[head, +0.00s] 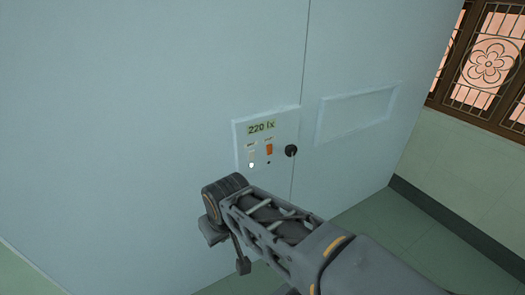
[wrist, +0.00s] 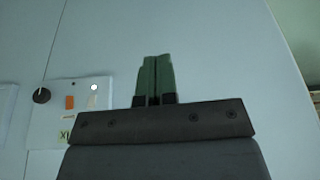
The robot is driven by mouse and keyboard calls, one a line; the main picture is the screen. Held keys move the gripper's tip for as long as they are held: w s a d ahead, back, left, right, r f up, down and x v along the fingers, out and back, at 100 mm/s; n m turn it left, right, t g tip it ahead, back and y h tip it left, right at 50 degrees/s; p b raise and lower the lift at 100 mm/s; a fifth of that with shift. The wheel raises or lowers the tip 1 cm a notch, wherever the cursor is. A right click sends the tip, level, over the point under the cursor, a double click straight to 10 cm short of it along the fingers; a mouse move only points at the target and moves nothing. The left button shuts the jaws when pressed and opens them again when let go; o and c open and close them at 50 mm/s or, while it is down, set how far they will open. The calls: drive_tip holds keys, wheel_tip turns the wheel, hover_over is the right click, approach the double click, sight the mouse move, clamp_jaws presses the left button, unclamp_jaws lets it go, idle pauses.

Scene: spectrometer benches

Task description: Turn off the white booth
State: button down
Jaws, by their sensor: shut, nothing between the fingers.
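The white booth (head: 150,110) shows as a large pale blue-white wall in the head view and fills most of the wrist view (wrist: 215,60). Its control panel (head: 240,142) has a display (head: 261,127) reading 220 lx, a bright white round spot (head: 251,165), an orange switch (head: 269,149) and a black knob (head: 291,151). In the wrist view the panel lies left of my gripper (wrist: 155,60), with the white spot (wrist: 94,87) nearest. My gripper's green fingers are together and empty, beside the panel. The fingertips are not clear in the head view.
A framed rectangular plate (head: 358,113) is on the booth wall right of the panel. A latticed window (head: 488,65) is on the room wall at far right. Green floor (head: 400,235) is open at the lower right.

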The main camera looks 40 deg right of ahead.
drive_tip(key=shift+w+d, duration=0.15)
drive_tip(key=shift+w, duration=0.2)
drive_tip(key=w+d+f+n+t+h+b, duration=0.2)
drive_tip(key=w+d+f+t+b, duration=0.15)
drive_tip(key=w+d, duration=0.35)
drive_tip(key=w+d+f+n+t+h+b, duration=0.25)
drive_tip(key=w+d+b, duration=0.2)
drive_tip(key=d, duration=0.35)
drive_tip(key=d+f+n+t+y+b, duration=0.1)
drive_tip(key=d+f+n+t+b, duration=0.1)
drive_tip(key=d+n+t+b, duration=0.6)
drive_tip(key=d+n+t, duration=0.1)
drive_tip(key=d+n, duration=0.1)
drive_tip(key=n, duration=0.2)
drive_tip(key=shift+s+d+f+t+y+b, duration=0.15)
drive_tip(key=shift+d+f+t+y+b, duration=0.1)
drive_tip(key=shift+t+y+b, duration=0.15)
